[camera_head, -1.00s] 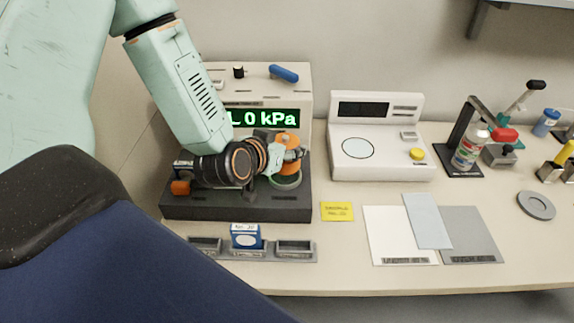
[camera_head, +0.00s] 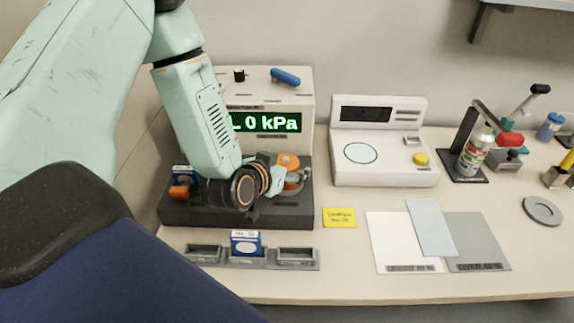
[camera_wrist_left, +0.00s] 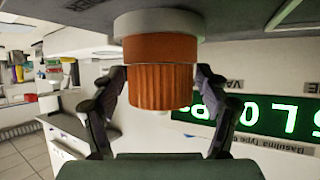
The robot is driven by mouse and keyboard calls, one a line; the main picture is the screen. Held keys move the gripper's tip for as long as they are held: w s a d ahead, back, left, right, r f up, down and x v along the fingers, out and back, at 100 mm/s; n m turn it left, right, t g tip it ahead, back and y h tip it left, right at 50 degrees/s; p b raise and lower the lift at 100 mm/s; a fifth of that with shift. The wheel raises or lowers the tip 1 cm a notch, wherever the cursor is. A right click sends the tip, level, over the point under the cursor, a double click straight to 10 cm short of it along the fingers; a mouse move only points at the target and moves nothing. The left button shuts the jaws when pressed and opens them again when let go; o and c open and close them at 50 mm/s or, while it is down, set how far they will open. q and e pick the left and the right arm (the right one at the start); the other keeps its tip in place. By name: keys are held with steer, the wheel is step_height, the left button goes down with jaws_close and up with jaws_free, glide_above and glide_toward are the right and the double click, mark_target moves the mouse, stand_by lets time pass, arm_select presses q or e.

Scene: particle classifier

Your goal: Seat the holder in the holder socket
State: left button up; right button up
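The holder (camera_head: 289,160) is an orange piece with a grey collar, low over the right part of the dark deck (camera_head: 215,213) of the machine. In the left wrist view the holder (camera_wrist_left: 162,85) shows as a ribbed orange cylinder with a pale flange close to the deck surface. My left gripper (camera_head: 283,178) has its fingers on both sides of the holder; in the left wrist view the fingers (camera_wrist_left: 162,80) appear to clasp it. The socket is hidden beneath the holder and gripper, so I cannot tell whether the flange is fully down. My right gripper is not in view.
A tray (camera_head: 203,252) with a blue box (camera_head: 246,243) lies in front of the deck. A white scale (camera_head: 383,170), yellow note (camera_head: 339,217) and flat sheets (camera_head: 400,250) are to the right.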

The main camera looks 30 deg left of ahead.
arm_select(q)
steer(key=shift+s+r, duration=0.2)
steer(key=shift+r, duration=0.1)
steer(key=shift+s+r, duration=0.25)
steer(key=shift+s, duration=0.1)
steer(key=p+v, duration=0.6)
steer(key=v, duration=0.5)
steer(key=shift+w+f, duration=0.15)
